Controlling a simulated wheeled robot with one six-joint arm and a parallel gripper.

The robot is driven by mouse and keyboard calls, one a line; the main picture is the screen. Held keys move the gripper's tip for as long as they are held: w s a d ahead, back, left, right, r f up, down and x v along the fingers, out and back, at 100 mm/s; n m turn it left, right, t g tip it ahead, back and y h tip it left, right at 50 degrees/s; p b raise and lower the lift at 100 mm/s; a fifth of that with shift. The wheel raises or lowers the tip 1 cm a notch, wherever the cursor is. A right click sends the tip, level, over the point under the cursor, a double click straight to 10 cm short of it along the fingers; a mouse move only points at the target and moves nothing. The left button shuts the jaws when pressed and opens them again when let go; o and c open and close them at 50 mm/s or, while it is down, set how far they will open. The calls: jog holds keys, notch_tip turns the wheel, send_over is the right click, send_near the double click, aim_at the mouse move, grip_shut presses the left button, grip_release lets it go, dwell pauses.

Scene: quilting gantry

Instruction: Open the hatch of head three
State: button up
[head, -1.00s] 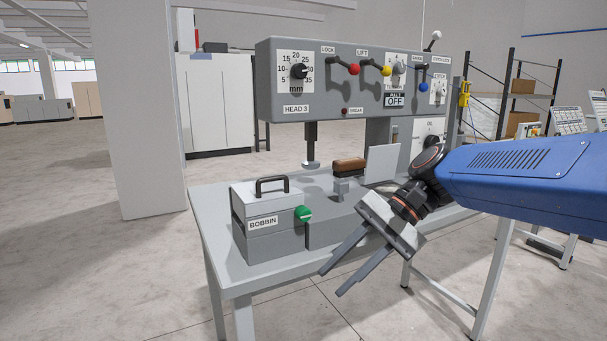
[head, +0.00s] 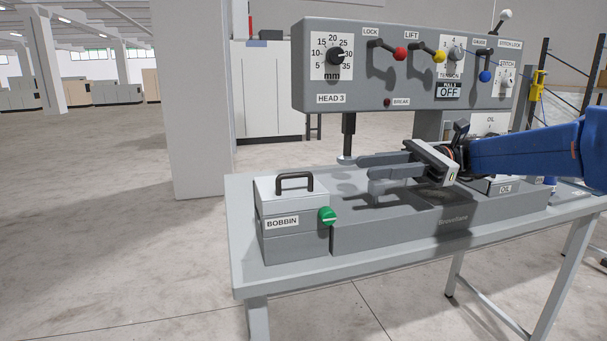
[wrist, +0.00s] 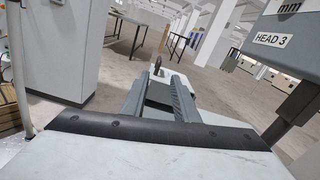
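The grey box labelled BOBBIN (head: 290,238) stands at the left end of the head three bench. Its pale lid (head: 272,188) is shut and carries a black bar handle (head: 295,176). A round green knob (head: 327,216) sits at the box's front right corner. My gripper (head: 364,167) is level above the bench, to the right of the box, with its fingers pointing left. The fingers are apart with nothing between them, and do not touch the box. In the wrist view the handle (wrist: 158,68) shows beyond and between the fingertips (wrist: 158,84).
The head three panel (head: 400,95) overhangs the bench with its dial, levers and switch. A dark vertical post (head: 348,133) hangs down behind my fingers. An oil unit (head: 492,124) stands behind my wrist. Floor left of the bench (head: 120,220) is clear.

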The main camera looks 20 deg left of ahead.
aim_at(297, 175)
jog(key=x, duration=1.6)
jog(key=shift+a, duration=0.2)
grip_shut()
